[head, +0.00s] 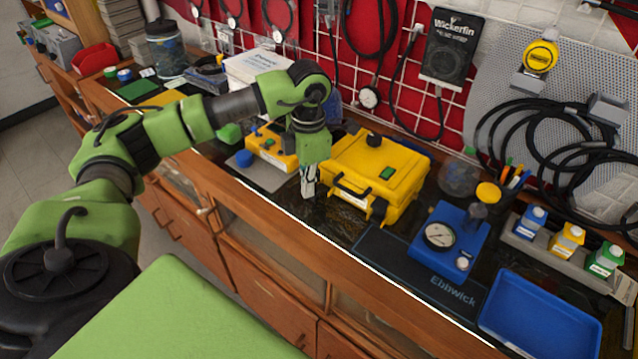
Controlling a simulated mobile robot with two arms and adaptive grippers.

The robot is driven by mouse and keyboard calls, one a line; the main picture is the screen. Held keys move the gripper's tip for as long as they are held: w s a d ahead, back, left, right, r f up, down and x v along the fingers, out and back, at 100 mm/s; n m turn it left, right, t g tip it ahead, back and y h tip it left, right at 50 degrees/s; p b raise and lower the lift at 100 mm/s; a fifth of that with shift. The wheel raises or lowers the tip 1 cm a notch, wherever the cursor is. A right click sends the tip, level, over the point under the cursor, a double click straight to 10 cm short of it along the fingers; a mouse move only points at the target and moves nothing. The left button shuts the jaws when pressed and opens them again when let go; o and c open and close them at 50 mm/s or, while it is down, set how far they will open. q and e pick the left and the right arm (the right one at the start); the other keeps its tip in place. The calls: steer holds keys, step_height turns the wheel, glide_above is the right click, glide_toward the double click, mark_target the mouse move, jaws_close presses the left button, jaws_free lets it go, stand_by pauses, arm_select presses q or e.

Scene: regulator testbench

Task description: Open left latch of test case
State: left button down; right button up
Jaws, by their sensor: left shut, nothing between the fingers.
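The yellow test case (366,170) stands closed on the dark bench top in the middle of the head view. A black handle and a black latch (379,210) show on its front; the latch toward its left end is hard to make out behind my gripper. My left gripper (308,193) points down at the case's front left corner, close to it. Its fingers are shut with nothing between them. I cannot tell whether they touch the case. My right gripper is not in view.
A smaller yellow device (272,148) stands left of the case. A blue gauge unit (447,240) and a blue tray (540,315) are to the right. Hoses hang on the wall grid behind. The bench's front edge runs just before my gripper.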

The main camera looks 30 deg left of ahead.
arm_select(q)
steer(key=shift+w+d+r+p, duration=0.2)
steer(key=shift+w+p, duration=0.1)
steer(key=shift+w, duration=0.35)
steer(key=shift+w+r+p, duration=0.1)
steer(key=shift+r+p, duration=0.15)
steer(key=shift+p, duration=0.2)
steer(key=shift+r, duration=0.1)
steer(key=shift+w+r+p, duration=0.2)
steer(key=shift+r+p, duration=0.25)
steer(key=shift+r, duration=0.2)
steer(key=shift+w+r+p, duration=0.2)
steer(key=shift+r+p, duration=0.25)
steer(key=shift+r, duration=0.15)
steer(key=shift+s+a+r+p, duration=0.15)
steer(key=shift+r+p, duration=0.2)
steer(key=shift+r, duration=0.25)
steer(key=shift+s+d+r+p, duration=0.15)
steer(key=shift+r+p, duration=0.15)
steer(key=shift+r, duration=0.25)
steer(key=shift+a+r+p, duration=0.15)
steer(key=shift+r+p, duration=0.5)
steer(key=shift+r, duration=0.5)
